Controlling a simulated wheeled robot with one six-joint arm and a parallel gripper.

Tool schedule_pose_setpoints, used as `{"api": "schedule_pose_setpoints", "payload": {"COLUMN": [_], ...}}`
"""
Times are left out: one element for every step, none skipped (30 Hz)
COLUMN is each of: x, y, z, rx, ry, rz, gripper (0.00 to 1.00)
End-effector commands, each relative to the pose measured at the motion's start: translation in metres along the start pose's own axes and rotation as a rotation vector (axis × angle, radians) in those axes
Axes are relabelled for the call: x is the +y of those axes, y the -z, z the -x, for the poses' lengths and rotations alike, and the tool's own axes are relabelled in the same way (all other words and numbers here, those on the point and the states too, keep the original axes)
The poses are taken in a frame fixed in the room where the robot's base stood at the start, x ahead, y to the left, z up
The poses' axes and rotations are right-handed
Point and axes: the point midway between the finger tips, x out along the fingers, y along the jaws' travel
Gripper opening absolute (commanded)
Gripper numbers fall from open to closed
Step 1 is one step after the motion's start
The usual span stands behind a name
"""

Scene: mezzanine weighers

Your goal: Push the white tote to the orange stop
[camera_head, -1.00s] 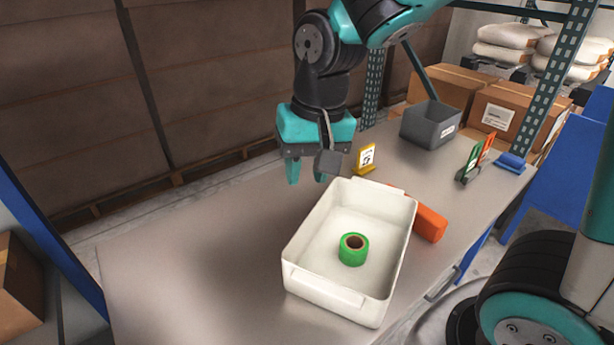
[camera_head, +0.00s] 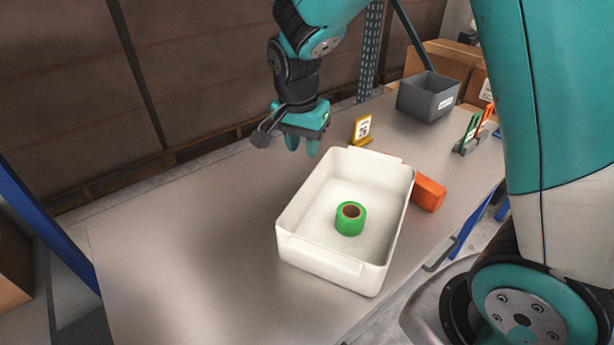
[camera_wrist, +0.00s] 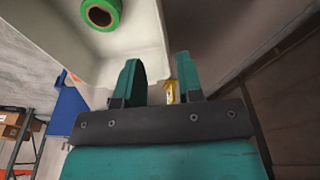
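The white tote (camera_head: 322,262) sits on the metal table with a roll of green tape (camera_head: 350,219) inside it. The orange stop (camera_head: 428,194) lies at the tote's right side, close to its far right corner; I cannot tell whether they touch. My gripper (camera_head: 303,148) is just beyond the tote's far left corner, pointing down, with its two teal fingers apart and nothing between them. In the wrist view the open fingers (camera_wrist: 158,80) show near the white tote (camera_wrist: 150,68), and the green tape (camera_wrist: 101,13) shows at the top.
A yellow number sign (camera_head: 361,131) stands behind the tote. The table's left part is bare. Cardboard boxes (camera_head: 452,58) are behind.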

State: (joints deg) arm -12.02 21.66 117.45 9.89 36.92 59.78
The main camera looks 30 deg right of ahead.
Motion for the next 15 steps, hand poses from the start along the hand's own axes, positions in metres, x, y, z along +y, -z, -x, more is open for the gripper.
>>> {"api": "schedule_pose_setpoints", "payload": {"x": [0.001,0.001,0.001,0.001,0.001,0.001,0.001,0.001,0.001,0.001,0.001,0.001,0.001,0.001,0.001], "y": [0.0,-0.001,-0.001,-0.001,-0.001,-0.001,-0.001,-0.001,-0.001,-0.001,-0.001,-0.001,-0.001,-0.001,-0.001], "z": [-0.012,-0.018,-0.026,-0.032,-0.038,-0.046,-0.052,-0.058,-0.066,-0.072,-0.078,-0.086,-0.092,-0.097,-0.104], "rx": [-0.003,-0.003,-0.003,-0.004,-0.004,-0.004,-0.004,-0.004,-0.004,-0.003,-0.004,-0.004,-0.003,-0.003,-0.003], "ry": [-0.006,-0.007,-0.005,-0.006,-0.005,-0.005,-0.005,-0.005,-0.005,-0.005,-0.005,-0.005,-0.005,-0.005,-0.005], "rz": [0.0,0.001,0.001,0.001,0.001,0.001,0.001,0.001,0.001,0.001,0.001,0.001,0.001,0.002,0.002], "gripper": [0.34,0.34,0.34,0.34,0.34,0.34,0.34,0.34,0.34,0.34,0.34,0.34,0.34,0.34,0.34]}}
